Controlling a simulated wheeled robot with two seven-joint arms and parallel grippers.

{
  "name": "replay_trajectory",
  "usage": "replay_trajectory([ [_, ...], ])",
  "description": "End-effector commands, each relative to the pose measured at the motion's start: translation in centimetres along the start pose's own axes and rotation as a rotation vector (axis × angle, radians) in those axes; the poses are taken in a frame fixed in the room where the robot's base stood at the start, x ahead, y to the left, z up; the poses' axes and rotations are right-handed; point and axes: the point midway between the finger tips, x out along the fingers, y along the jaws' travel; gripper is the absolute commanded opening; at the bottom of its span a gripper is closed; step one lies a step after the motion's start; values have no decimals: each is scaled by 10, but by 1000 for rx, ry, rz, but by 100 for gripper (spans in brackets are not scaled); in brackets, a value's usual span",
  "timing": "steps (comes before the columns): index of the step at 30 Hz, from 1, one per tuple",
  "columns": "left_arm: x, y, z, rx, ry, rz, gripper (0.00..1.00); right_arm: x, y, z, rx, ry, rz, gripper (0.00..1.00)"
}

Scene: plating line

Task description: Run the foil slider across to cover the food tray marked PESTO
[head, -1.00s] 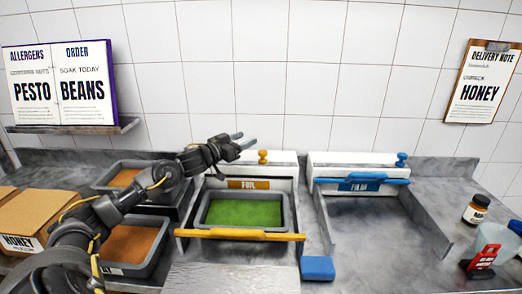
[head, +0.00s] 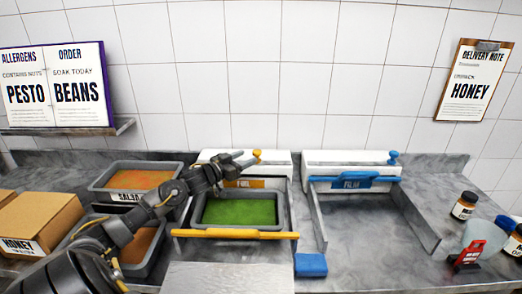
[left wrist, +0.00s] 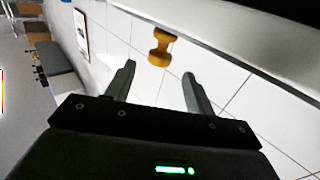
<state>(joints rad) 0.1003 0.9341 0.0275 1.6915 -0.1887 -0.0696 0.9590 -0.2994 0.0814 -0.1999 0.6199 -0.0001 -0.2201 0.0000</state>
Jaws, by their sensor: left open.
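The foil station has a white dispenser with a yellow FOIL label (head: 240,183) and a yellow knob (head: 257,155) on top. A grey tray of green food (head: 239,211) sits in it, behind a yellow bar (head: 235,234); no PESTO label shows on the tray, its front being partly hidden. My left gripper (head: 245,160) is at the dispenser's top, just left of the knob. In the left wrist view, its open fingers (left wrist: 158,72) point at the yellow knob (left wrist: 159,47), which lies just beyond the fingertips, apart from them. My right gripper is not in view.
A film station with a blue knob (head: 393,157) and empty bay stands to the right. A blue block (head: 311,265) lies in front between the stations. A SALSA tray (head: 100,184), another tray and a HONEY box (head: 38,222) stand left. Jars stand at far right.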

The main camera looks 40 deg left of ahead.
Motion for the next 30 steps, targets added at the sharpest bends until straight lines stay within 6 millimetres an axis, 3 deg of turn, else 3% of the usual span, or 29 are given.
replay_trajectory([
  [6,40,-1,-4,-4,4,-2,54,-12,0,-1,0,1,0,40],
  [13,70,0,-2,-3,2,-1,54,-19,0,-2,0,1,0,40],
  [26,81,0,0,0,0,1,54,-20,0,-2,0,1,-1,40],
  [30,81,0,0,0,0,1,40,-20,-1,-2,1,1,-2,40],
])
